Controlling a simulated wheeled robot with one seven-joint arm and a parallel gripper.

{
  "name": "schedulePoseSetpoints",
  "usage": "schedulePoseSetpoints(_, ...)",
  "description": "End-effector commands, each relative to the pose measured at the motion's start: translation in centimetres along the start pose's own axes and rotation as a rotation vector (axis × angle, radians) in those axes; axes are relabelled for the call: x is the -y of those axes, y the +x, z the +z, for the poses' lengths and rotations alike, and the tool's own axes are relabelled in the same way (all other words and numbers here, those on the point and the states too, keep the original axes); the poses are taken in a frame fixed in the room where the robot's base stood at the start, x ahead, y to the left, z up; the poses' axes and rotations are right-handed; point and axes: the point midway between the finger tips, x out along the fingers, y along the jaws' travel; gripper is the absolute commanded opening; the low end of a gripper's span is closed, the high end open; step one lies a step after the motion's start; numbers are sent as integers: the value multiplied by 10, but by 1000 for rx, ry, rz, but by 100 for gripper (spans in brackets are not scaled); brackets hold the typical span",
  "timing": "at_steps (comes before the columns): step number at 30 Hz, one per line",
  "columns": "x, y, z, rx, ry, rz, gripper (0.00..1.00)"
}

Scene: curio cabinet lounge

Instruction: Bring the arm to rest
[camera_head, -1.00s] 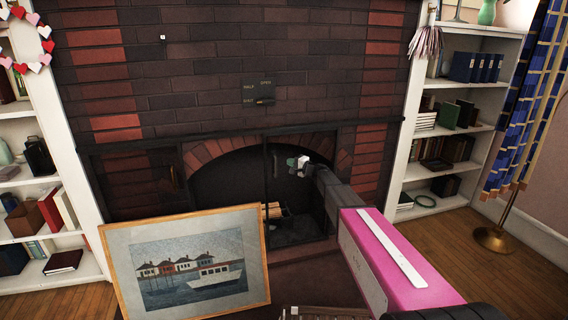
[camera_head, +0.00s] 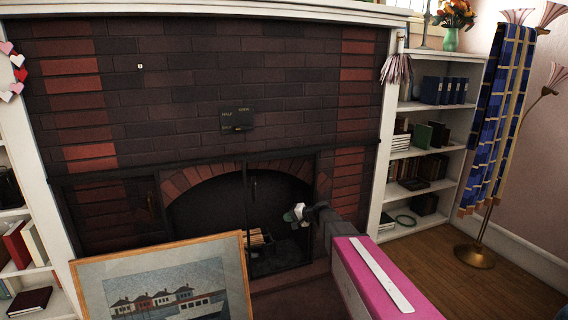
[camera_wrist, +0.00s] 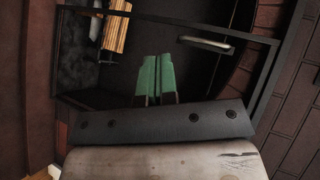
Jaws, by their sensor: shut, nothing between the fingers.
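My gripper (camera_head: 297,213) is at the end of my arm, which reaches from the lower right toward the fireplace in the head view. In the wrist view, the two green fingers of my gripper (camera_wrist: 155,78) are together, with nothing between them. The fireplace screen's dark frame (camera_wrist: 262,75) and a handle (camera_wrist: 206,43) lie beyond the fingers. I see no contact between the fingers and the screen, though the exact gap is hard to tell.
A framed boat picture (camera_head: 165,262) stands in front of the hearth, left of my arm. Logs (camera_head: 258,237) lie inside the fireplace. A bookshelf (camera_head: 391,190) and a floor lamp (camera_head: 474,255) stand at the right. The wooden floor (camera_head: 440,285) is clear between them and my arm.

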Motion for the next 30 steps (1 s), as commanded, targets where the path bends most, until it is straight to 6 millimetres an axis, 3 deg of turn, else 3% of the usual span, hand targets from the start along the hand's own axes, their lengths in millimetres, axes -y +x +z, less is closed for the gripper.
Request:
schedulePoseSetpoints(1,-11,-15,26,30,-24,70,0)
schedulePoseSetpoints(3,-29,-32,52,75,-61,175,0)
schedulePoseSetpoints(8,-70,-76,106,170,-134,426,0)
schedulePoseSetpoints(15,-120,-159,172,285,-219,810,0)
schedulePoseSetpoints(22,-142,-219,202,339,-266,1059,0)
schedulePoseSetpoints(30,-147,-231,205,348,-275,1116,0)
